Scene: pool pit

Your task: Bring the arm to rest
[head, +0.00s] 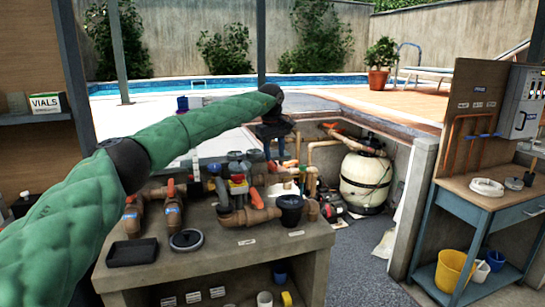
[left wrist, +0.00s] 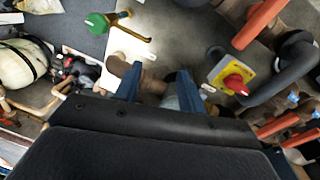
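My left arm, in a green padded sleeve, reaches in from the left of the head view and stretches over the workbench (head: 255,243). My left gripper (head: 282,150) points down above the pipework behind the black pot (head: 290,208). In the left wrist view, the two blue fingers of this gripper (left wrist: 160,84) stand apart, with brown pipework (left wrist: 150,88) visible between them. I see nothing clearly held, and contact with the pipes cannot be told. My right gripper and right arm are not in view.
Brown pipes with orange-handled valves (head: 171,190) crowd the bench near the arm. A red knob on a yellow plate (left wrist: 234,84) and a green-handled valve (left wrist: 97,22) lie close to the fingers. A black tray (head: 132,252) sits at the bench's front left. A cream filter tank (head: 364,182) stands behind.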

